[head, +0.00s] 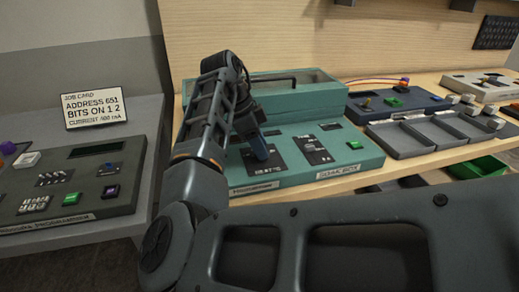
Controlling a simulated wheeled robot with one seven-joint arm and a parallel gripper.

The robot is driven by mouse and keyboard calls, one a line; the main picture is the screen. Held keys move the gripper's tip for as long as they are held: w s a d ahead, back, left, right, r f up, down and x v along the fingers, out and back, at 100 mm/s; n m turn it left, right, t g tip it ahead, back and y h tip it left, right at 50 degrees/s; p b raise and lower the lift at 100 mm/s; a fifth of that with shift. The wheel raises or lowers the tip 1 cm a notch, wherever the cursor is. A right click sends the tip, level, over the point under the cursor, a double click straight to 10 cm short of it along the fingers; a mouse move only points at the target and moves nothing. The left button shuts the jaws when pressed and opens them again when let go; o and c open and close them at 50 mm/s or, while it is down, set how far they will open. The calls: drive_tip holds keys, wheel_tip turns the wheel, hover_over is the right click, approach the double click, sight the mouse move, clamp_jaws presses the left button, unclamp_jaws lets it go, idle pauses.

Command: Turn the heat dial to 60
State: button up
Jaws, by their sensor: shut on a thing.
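The teal console (365,159) labelled "SOAK BOX" stands on the wooden bench in the middle of the head view. My gripper (260,152) points down over its left part, at a dark panel (267,170) with small white lettering that seems to mark the heat control. My gripper is shut on what seems to be the heat dial there. The dial itself is hidden behind the fingers, so its pointer and setting cannot be read.
A lidded teal box (318,97) rises behind the panel. A green button (354,145) lies to the right. A grey console (105,165) and a job card (95,107) are at left. Grey trays (400,142) and a dark blue console (424,101) are at right.

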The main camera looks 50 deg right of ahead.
drive_tip(key=m+y+b, duration=0.1)
drive_tip(key=m, duration=0.1)
drive_tip(key=shift+d+m, duration=0.1)
drive_tip(key=shift+m, duration=0.3)
drive_tip(key=m+y, duration=0.1)
drive_tip(key=m, duration=0.1)
drive_tip(key=shift+w+m+g, duration=0.1)
drive_tip(key=shift+m+g, duration=0.3)
drive_tip(key=shift+r+m+y+p, duration=0.15)
drive_tip(key=shift+m+y+p, duration=0.4)
drive_tip(key=shift+m, duration=0.65)
drive_tip(key=shift+d+m+y+p, duration=0.15)
drive_tip(key=shift+m+y+p, duration=0.4)
drive_tip(key=shift+m, duration=0.95)
drive_tip(key=o, duration=1.1)
drive_tip(key=shift+c, duration=0.2)
drive_tip(key=v, duration=0.7)
drive_tip(key=shift+w+r, duration=0.2)
